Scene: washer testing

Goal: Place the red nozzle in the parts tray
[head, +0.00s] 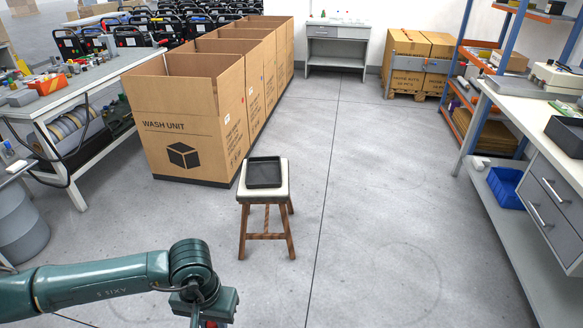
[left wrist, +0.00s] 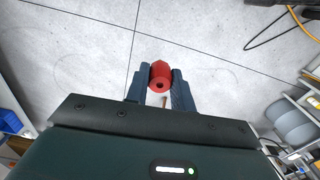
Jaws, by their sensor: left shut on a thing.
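My left gripper (left wrist: 161,80) is shut on the red nozzle (left wrist: 160,77), a short red cylinder with a dark hole in its end, held between the two dark fingers. In the head view, my left arm comes in low from the left, and the gripper is mostly cut off by the bottom edge. A shallow black tray (head: 264,172), which looks like the parts tray, sits empty on a wooden stool (head: 243,190) in the middle of the floor. The gripper is nearer than the stool and left of it. My right gripper is not in view.
Large cardboard wash-unit boxes (head: 196,125) stand behind the stool to the left. A cluttered workbench (head: 97,85) is at far left. A white bench (head: 520,118) with drawers and a blue bin (head: 506,187) is at right. The floor right of the stool is clear.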

